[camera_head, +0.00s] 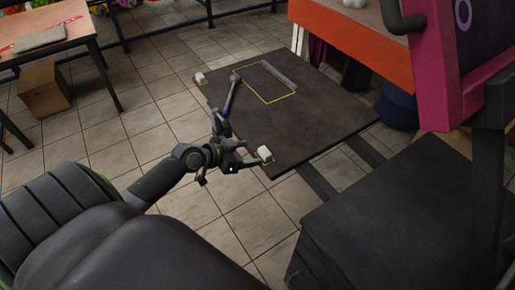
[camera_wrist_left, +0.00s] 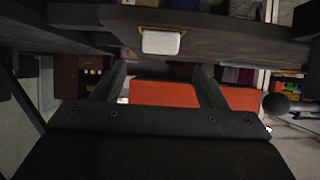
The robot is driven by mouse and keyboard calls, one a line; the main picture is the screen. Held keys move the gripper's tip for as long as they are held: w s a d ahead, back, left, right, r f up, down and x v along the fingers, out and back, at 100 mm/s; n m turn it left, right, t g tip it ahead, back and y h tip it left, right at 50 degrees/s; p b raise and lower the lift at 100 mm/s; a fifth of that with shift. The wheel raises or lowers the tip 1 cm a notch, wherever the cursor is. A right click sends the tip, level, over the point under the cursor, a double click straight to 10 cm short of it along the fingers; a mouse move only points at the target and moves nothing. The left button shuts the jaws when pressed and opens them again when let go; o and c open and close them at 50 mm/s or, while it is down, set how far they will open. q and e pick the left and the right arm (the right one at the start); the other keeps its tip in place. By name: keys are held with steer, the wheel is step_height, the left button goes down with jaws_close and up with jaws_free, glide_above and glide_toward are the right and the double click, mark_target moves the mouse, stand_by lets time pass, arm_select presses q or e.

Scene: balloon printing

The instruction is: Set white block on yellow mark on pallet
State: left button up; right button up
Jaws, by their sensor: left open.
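A white block (camera_head: 265,153) sits at the near corner of the dark pallet (camera_head: 310,128). A small yellow mark (camera_head: 268,163) shows at its foot. In the left wrist view the white block (camera_wrist_left: 161,42) has yellow lines along its edge and lies just beyond the two spread fingers. My left gripper (camera_head: 250,161) is open, close beside the block on its left, and its fingers are not closed on it. Whether they touch the block I cannot tell. My right gripper is not in view.
A larger yellow outline (camera_head: 268,96) with a grey bar lies at the pallet's far part. An orange-fronted table (camera_head: 345,45) and a pink panel (camera_head: 445,70) stand at right. A cardboard box (camera_head: 45,90) stands left. The pallet's middle is clear.

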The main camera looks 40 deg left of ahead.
arm_select(q)
steer(key=v, duration=0.5)
steer(key=shift+s+a+r, duration=0.15)
steer(key=shift+s, duration=0.15)
steer(key=s+a+f+n+g+y, duration=0.1)
steer(key=s+a+f+n+y, duration=0.15)
steer(key=f, duration=0.65)
steer(key=s+a+f+n+g+y, duration=0.1)
steer(key=s+a+f, duration=0.25)
steer(key=f, duration=0.45)
steer(key=s+a+f+n+g+y, duration=0.2)
steer(key=s+a+f, duration=0.1)
steer(key=f, duration=0.6)
steer(key=s+d+f+g, duration=0.3)
steer(key=s+d+f, duration=0.4)
steer(key=s, duration=0.6)
steer(key=s+d+f+g, duration=0.3)
steer(key=s+d+f, duration=0.5)
steer(key=s+f, duration=0.4)
steer(key=shift+s+d+f, duration=0.2)
steer(key=shift+s+f, duration=0.15)
steer(key=shift+s, duration=0.35)
steer(key=shift+m, duration=0.25)
